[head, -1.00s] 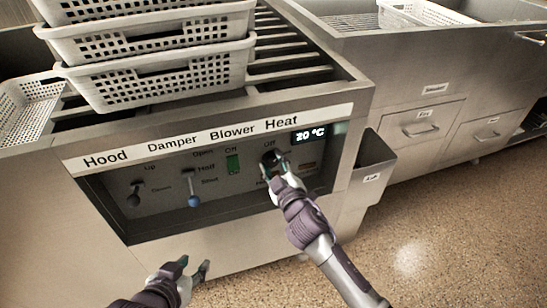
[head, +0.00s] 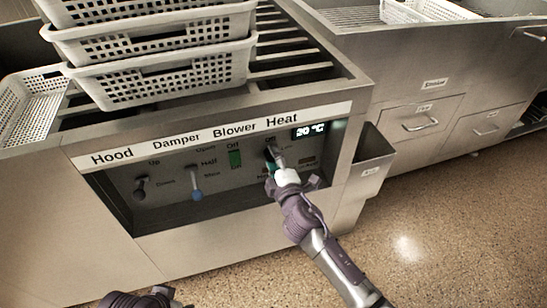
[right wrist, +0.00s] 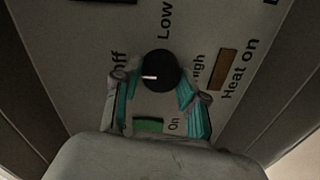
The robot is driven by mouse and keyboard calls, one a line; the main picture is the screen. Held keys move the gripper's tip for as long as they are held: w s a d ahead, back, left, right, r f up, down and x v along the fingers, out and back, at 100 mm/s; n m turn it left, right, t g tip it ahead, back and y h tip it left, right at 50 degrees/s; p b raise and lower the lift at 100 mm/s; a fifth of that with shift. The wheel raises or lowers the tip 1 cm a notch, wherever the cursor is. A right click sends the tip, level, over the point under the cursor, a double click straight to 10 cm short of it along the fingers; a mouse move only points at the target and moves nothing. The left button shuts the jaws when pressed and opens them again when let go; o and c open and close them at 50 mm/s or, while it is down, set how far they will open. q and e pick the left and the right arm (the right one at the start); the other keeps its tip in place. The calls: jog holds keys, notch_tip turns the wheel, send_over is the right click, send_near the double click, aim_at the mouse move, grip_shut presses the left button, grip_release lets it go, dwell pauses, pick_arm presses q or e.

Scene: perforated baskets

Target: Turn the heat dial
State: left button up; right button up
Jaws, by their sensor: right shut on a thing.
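The heat dial (right wrist: 160,68) is a round black knob with a white mark. In the right wrist view its mark points left, near the "Off" label, with "Low" above and "High" to the right. My right gripper (right wrist: 156,92) has its teal-padded fingers on either side of the dial, shut on it. In the head view my right gripper (head: 274,163) is at the panel below the "Heat" label and mostly hides the dial. The display (head: 310,131) reads about 20 °C. My left gripper (head: 158,294) is cut off at the bottom edge.
The recessed control panel also has a hood lever (head: 141,188), a blue-tipped damper lever (head: 195,190) and a green blower switch (head: 235,158). White perforated baskets (head: 165,75) are stacked above. A metal bin (head: 370,165) juts out right of the panel.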

dwell(0.5)
jog(key=o, duration=1.1)
jog(key=shift+o, duration=0.2)
jog(key=shift+s, duration=0.1)
jog(key=v, duration=1.1)
jog(key=shift+s+d, duration=0.15)
jog(key=shift+s, duration=0.25)
